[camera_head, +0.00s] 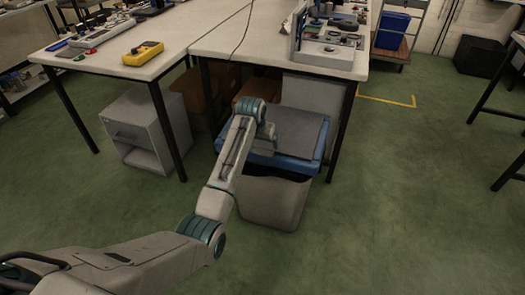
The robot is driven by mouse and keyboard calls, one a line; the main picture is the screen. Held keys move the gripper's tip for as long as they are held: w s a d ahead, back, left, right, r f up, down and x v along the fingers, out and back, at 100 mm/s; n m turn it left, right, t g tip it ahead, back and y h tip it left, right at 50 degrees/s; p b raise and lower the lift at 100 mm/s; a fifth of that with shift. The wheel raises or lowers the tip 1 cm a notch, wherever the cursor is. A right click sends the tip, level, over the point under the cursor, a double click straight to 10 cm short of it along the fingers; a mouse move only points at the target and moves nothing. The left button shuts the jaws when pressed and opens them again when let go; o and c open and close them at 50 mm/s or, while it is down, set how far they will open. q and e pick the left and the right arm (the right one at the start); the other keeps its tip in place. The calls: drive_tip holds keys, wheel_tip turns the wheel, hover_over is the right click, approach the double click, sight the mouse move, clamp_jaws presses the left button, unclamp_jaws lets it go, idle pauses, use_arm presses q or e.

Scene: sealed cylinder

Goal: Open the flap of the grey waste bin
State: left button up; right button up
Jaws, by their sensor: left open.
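The grey waste bin (274,202) stands on the floor at the front edge of the table, with a blue rim (305,165) around its top. Its grey flap (300,128) lies roughly level inside the rim, and I see no clear opening there. A dark band shows just under the front of the rim. My left arm reaches in from the lower left, and my left gripper (264,143) is open over the left part of the bin's top. The wrist hides part of the flap and rim, and I cannot tell whether the fingers touch them. My right gripper is not in view.
White tables (210,50) stand behind and above the bin, with dark legs close by. A grey cabinet (147,130) and brown boxes (200,90) are under them. A yellow meter (143,53) lies on the left table. The green floor right of the bin is free.

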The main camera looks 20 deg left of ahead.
sight(263, 152)
use_arm(q)
drive_tip(key=x, duration=0.6)
drive_tip(key=shift+a+f+b, duration=0.1)
drive_tip(key=shift+b, duration=0.2)
drive_tip(key=shift+w+f, duration=0.3)
drive_tip(key=shift+f, duration=0.3)
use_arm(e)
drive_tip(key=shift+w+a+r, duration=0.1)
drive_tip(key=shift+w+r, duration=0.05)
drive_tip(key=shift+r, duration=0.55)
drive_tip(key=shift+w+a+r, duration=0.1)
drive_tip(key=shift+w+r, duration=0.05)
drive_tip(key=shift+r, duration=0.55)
use_arm(q)
drive_tip(key=c, duration=1.4)
drive_tip(key=shift+r, duration=0.15)
